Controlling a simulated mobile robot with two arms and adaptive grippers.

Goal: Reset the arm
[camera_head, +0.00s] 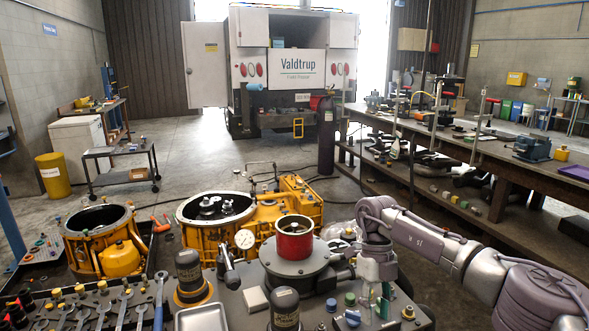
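My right arm comes in from the right edge, bends at the wrist and points down, with its gripper (376,296) low over the right part of the dark work surface. Small green and blue parts are close around the fingertips. The fingers are small and blend with these parts, so I cannot tell whether they are open or shut, or hold anything. My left arm and gripper are not in view.
A red-topped cylinder on a grey housing (294,240) stands left of my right arm. Yellow transmission casings (300,200) lie behind it. Wrenches (158,298) and a metal tray (202,318) are at the front left. A long workbench (470,150) runs along the right; open floor lies behind.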

